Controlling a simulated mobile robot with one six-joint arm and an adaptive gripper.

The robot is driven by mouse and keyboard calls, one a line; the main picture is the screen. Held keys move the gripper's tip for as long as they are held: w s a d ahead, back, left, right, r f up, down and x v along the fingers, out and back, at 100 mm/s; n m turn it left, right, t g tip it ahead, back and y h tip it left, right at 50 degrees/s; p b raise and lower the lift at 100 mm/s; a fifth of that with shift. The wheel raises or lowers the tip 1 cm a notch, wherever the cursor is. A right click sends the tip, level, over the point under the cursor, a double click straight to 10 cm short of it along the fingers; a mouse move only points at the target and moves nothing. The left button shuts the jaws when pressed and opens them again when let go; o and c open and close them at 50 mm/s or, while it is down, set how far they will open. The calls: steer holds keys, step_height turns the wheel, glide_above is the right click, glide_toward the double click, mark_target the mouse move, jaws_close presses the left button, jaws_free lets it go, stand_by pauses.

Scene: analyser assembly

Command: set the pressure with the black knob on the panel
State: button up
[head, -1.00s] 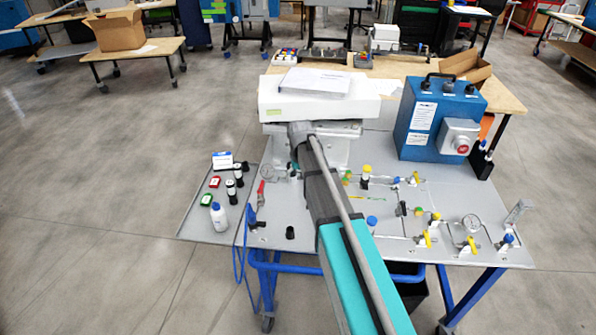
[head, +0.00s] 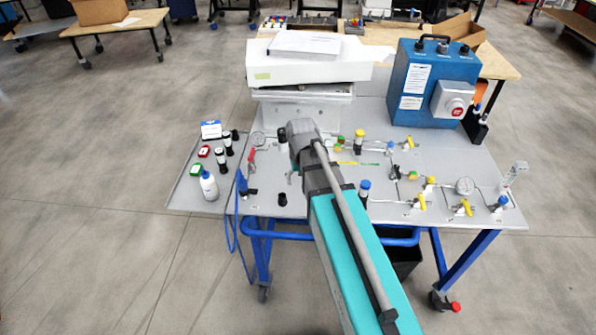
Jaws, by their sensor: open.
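The grey panel (head: 330,205) lies flat on a blue-legged cart, with valves, gauges and fittings on it. A small black knob-like cylinder (head: 283,200) stands near its front edge, left of my arm. Another small black part (head: 395,173) sits on the panel right of my arm. I cannot tell for certain which is the knob of the task. My arm reaches over the middle of the panel, and its wrist is in front of the white box. My gripper is hidden behind the wrist, so its fingers do not show.
A blue box with a red button (head: 412,80) stands at the back right. The white box (head: 300,68) stands at the back. A white bottle (head: 208,186) and dark vials (head: 222,160) stand at the left. Yellow-handled valves (head: 462,208) and a gauge (head: 465,186) are at the right.

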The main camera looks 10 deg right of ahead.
steer(key=shift+s+f, duration=0.2)
steer(key=shift+s, duration=0.35)
steer(key=shift+s+f, duration=0.15)
steer(key=shift+s, duration=0.4)
steer(key=s, duration=0.7)
stand_by(3.5)
